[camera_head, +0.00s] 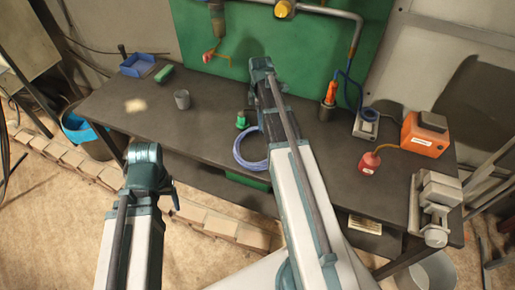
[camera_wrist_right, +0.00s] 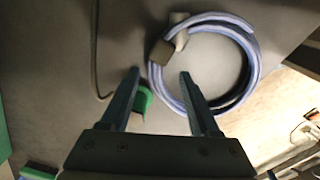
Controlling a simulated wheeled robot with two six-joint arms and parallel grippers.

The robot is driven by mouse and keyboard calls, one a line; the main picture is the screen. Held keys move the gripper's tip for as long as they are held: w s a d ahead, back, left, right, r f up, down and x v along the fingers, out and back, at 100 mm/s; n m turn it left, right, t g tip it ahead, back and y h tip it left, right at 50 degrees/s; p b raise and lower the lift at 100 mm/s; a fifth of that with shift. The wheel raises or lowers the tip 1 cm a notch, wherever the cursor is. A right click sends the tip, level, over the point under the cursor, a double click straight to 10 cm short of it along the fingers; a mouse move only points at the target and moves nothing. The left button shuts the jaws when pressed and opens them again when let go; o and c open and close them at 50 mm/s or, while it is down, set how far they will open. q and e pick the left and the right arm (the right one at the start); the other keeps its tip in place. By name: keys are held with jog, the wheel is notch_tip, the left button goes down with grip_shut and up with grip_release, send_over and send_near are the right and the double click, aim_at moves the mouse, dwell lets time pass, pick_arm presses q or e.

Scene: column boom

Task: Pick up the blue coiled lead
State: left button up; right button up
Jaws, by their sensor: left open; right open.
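The blue coiled lead (camera_head: 238,152) lies on the dark workbench, partly hidden by my right arm in the head view. In the right wrist view the lead (camera_wrist_right: 250,62) is a ring of several turns with a dark block (camera_wrist_right: 162,52) at its upper left. My right gripper (camera_wrist_right: 160,73) is open and empty. Its fingertips appear on either side of the coil's left strands; I cannot tell the height gap. The head view hides these fingers behind the arm. My left gripper (camera_head: 172,198) is left of the bench front, apart from the lead, its fingers barely visible.
A green item (camera_wrist_right: 146,102) lies close to the coil, by my right fingers. The bench's left part is fairly clear.

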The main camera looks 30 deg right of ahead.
jog(key=f+b, duration=0.4)
jog(key=shift+w+a+f, duration=0.15)
jog(key=shift+a+f, duration=0.05)
jog(key=shift+f, duration=0.2)
jog(key=shift+r, duration=0.1)
grip_shut()
dwell(1.0)
